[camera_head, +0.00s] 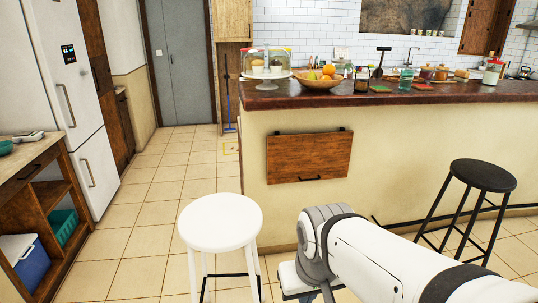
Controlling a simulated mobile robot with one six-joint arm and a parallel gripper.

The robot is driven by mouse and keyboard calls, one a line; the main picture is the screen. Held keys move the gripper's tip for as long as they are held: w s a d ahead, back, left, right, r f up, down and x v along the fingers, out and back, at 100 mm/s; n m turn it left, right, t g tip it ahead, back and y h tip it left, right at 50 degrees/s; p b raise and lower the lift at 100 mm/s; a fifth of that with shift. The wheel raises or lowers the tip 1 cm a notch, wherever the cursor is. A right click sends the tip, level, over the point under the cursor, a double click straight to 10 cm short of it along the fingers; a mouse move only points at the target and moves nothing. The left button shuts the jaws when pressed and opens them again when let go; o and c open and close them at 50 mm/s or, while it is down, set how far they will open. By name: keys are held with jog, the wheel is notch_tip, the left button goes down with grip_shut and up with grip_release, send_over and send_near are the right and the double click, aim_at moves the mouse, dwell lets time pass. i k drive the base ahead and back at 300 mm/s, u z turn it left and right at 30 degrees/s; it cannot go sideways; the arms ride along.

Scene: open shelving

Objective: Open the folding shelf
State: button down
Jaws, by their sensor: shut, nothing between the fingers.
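The folding shelf (308,157) is a brown wooden panel on the cream side of the kitchen counter. It hangs flat against that wall, folded down. Two small dark hinges show along its top edge. A dark bar handle (309,178) sits near its lower edge. My arm reaches in from the lower right, and its bent joint is below the panel in the picture, apart from it. My gripper's fingers are not visible; the arm runs down past the bottom edge of the view.
A white round stool (220,222) stands left of my arm, in front of the panel's left side. A black stool (484,176) stands at the right. The counter top (400,96) carries a fruit bowl (318,79) and jars. Tiled floor is clear at left.

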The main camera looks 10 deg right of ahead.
aim_at(295, 157)
jog(key=k, duration=0.3)
jog(key=z, duration=1)
jog(key=i, duration=2.45)
jog(key=u, duration=0.2)
jog(key=k, duration=0.75)
jog(key=u, duration=0.25)
jog(key=i, duration=0.75)
jog(key=z, duration=0.05)
